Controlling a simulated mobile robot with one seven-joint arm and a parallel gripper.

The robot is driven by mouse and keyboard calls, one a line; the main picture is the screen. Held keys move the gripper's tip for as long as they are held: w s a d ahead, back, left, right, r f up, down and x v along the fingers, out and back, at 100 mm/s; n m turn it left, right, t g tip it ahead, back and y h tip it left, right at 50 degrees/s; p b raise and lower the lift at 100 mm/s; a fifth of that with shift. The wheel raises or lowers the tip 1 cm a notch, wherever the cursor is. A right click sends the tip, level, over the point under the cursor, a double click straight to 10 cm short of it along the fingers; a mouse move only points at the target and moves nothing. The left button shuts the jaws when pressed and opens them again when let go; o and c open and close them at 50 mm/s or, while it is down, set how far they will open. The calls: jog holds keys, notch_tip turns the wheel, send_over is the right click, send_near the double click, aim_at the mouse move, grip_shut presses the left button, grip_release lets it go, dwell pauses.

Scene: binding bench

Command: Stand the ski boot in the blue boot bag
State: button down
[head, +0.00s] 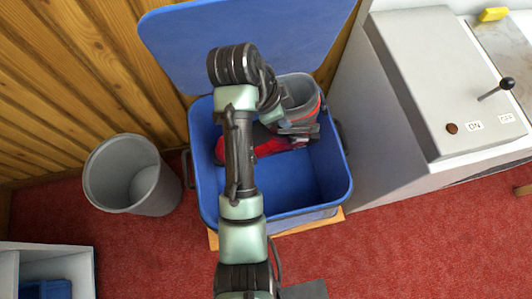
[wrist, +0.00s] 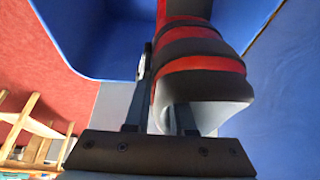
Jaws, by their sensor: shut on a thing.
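The ski boot (head: 299,96), red and dark with a grey cuff, is inside the open blue boot bag (head: 335,165) in the head view, towards its back right. Its cuff is uppermost and its red lower part (head: 268,146) points left. Whether the sole touches the bag's floor I cannot tell. In the wrist view my gripper (wrist: 160,118) is shut on the rim of the boot (wrist: 203,65), one finger on each side of the cuff wall. The bag's blue walls (wrist: 85,40) surround the boot there. My arm hides part of the boot and bag in the head view.
The bag's blue lid (head: 185,45) stands open at the back. A grey waste bin (head: 110,185) stands to the left, and a grey machine (head: 425,75) with a lever stands close on the right. Red carpet (head: 400,240) is clear in front.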

jog(key=b, duration=0.5)
send_over(279, 152)
notch_tip(279, 152, down, 14)
jog(key=shift+f, duration=0.1)
jog(key=shift+w+a+b, duration=0.3)
jog(key=shift+w+b, duration=0.15)
jog(key=shift+w, duration=0.55)
jog(key=shift+w+a+b, duration=0.25)
jog(key=shift+w+b, duration=0.15)
jog(key=shift+w, duration=0.6)
jog(key=shift+s+f, duration=0.1)
jog(key=shift+f, duration=0.45)
jog(key=shift+b, duration=0.3)
jog(key=c, duration=1.1)
grip_release()
jog(key=shift+s+f, duration=0.1)
jog(key=shift+f, duration=0.15)
jog(key=o, duration=0.3)
jog(key=shift+o, duration=0.2)
jog(key=shift+r, duration=0.1)
